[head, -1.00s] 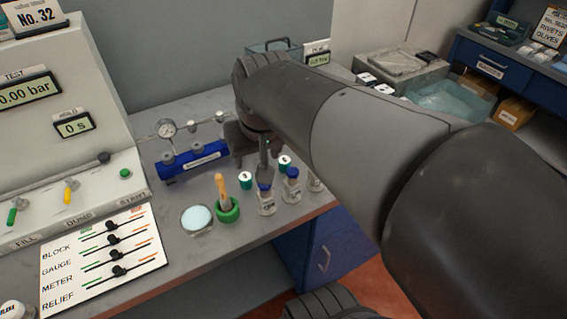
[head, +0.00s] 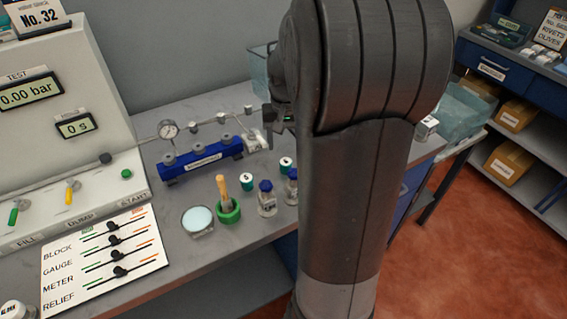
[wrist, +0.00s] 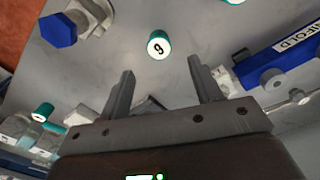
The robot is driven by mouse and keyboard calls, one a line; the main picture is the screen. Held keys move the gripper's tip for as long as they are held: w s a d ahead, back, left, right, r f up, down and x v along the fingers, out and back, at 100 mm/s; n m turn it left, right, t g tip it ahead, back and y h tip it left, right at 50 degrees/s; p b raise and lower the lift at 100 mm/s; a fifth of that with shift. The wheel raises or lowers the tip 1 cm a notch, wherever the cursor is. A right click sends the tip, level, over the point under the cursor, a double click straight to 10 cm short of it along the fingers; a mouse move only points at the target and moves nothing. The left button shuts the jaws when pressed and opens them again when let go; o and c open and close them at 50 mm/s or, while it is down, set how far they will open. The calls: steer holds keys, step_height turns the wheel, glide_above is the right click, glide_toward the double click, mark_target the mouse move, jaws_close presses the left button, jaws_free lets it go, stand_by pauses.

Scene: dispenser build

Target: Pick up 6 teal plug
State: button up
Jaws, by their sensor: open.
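A teal plug (wrist: 159,45) with a white top and one dark digit stands in the wrist view. The digit looks like a 9 or an upside-down 6; I cannot tell which. My gripper (wrist: 165,88) is open and empty, and the plug shows beyond the gap between its fingers, apart from them. Another teal piece (wrist: 235,2) is cut off at the top edge. In the head view two teal plugs with white tops stand on the bench, one at the left (head: 246,182) and one further back (head: 286,164). My arm hides most of the gripper there.
Blue-capped bottles (head: 266,199) stand close to the plugs. A green pot (head: 228,211) with a wooden handle and a round pale dish (head: 198,220) are to the left. The blue manifold (head: 200,158) with its gauge lies behind. My arm covers the bench's right part.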

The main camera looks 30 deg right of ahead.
mark_target(286, 161)
step_height(286, 161, down, 8)
steer(key=shift+s+r, duration=0.1)
steer(key=shift+s, duration=0.05)
stand_by(0.3)
steer(key=c, duration=1.1)
